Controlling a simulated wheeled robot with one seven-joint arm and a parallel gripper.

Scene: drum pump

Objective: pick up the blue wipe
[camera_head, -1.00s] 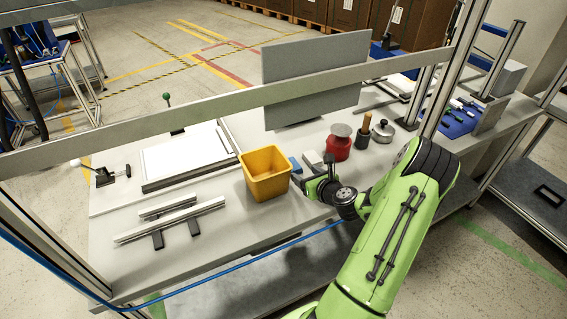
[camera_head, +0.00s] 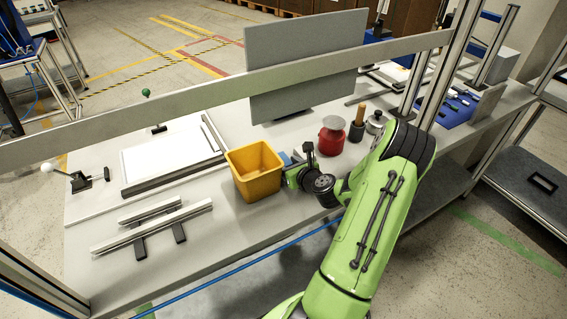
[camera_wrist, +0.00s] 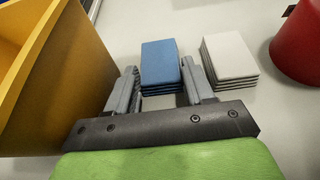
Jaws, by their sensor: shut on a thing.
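The blue wipe (camera_wrist: 160,62) is a neat rectangular stack of several thin layers lying flat on the bench. It also shows as a small blue patch in the head view (camera_head: 284,158), partly hidden by my gripper. My gripper (camera_wrist: 159,72) has one finger on each side of it in the wrist view and is shut on it. In the head view my gripper (camera_head: 294,171) is low over the bench, just right of the yellow bin. I cannot see a gap under the wipe.
The yellow bin (camera_wrist: 55,75) stands close on the left of my gripper. A white wipe stack (camera_wrist: 229,57) lies just to the right. A red can (camera_head: 331,141) stands beyond it. A grey panel (camera_head: 305,75) and a frame rail (camera_head: 200,108) rise over the bench.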

